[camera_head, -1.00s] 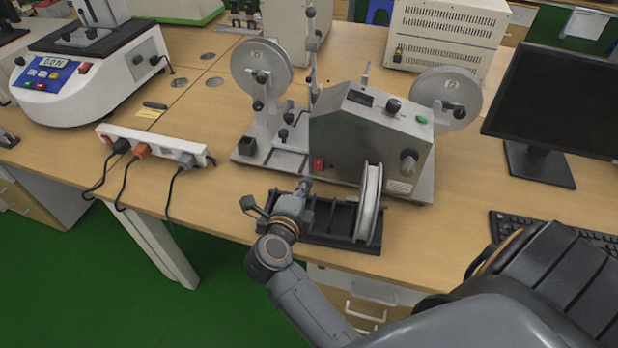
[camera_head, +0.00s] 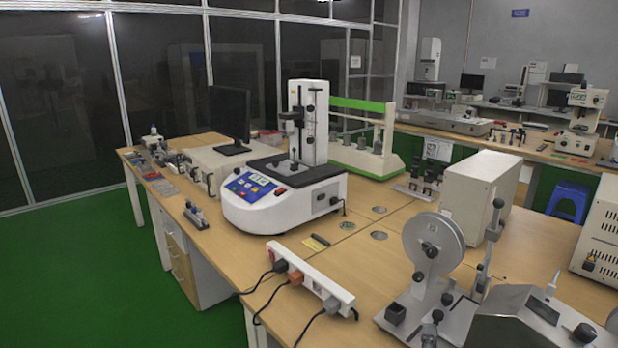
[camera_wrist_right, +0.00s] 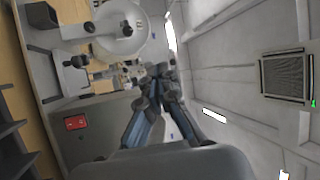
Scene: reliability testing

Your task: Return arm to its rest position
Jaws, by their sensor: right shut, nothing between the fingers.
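My right gripper (camera_wrist_right: 157,72) shows in the right wrist view, with its two fingers drawn together at the tips and nothing seen between them. It is beside the grey reel machine (camera_wrist_right: 92,130), with the machine's red switch (camera_wrist_right: 76,123) left of the fingers. The white reel (camera_wrist_right: 128,42) is beyond the fingertips, towards the upper left. In the head view I make out neither gripper nor arm; only the top of the reel machine (camera_head: 515,322) shows at the bottom right. My left gripper is in neither view.
A black slotted rack (camera_wrist_right: 8,130) is at the left edge of the wrist view. In the head view, a power strip (camera_head: 312,274) with plugged cables lies along the desk's front edge. A white tester (camera_head: 275,205) stands behind it. Green floor (camera_head: 90,270) is open at left.

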